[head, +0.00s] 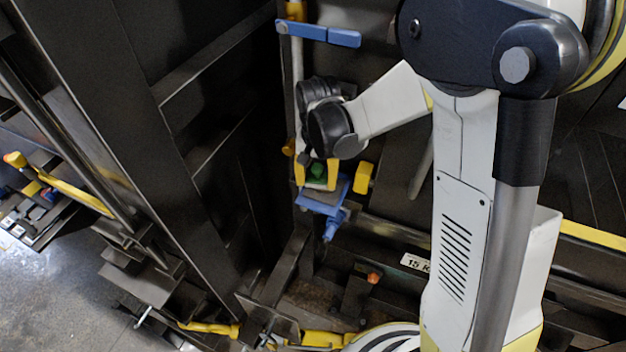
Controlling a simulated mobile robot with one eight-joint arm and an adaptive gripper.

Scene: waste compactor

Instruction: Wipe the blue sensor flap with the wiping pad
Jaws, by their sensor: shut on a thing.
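My gripper (316,177) hangs from the black wrist in the middle of the head view, its two yellow fingers pointing down.
A blue lever (318,33) crosses a pale upright pipe above my wrist. A yellow block (363,178) sits just right of the flap. Dark steel beams (165,150) stand close on the left. A white label (415,262) is at lower right; open floor (60,290) shows at lower left.

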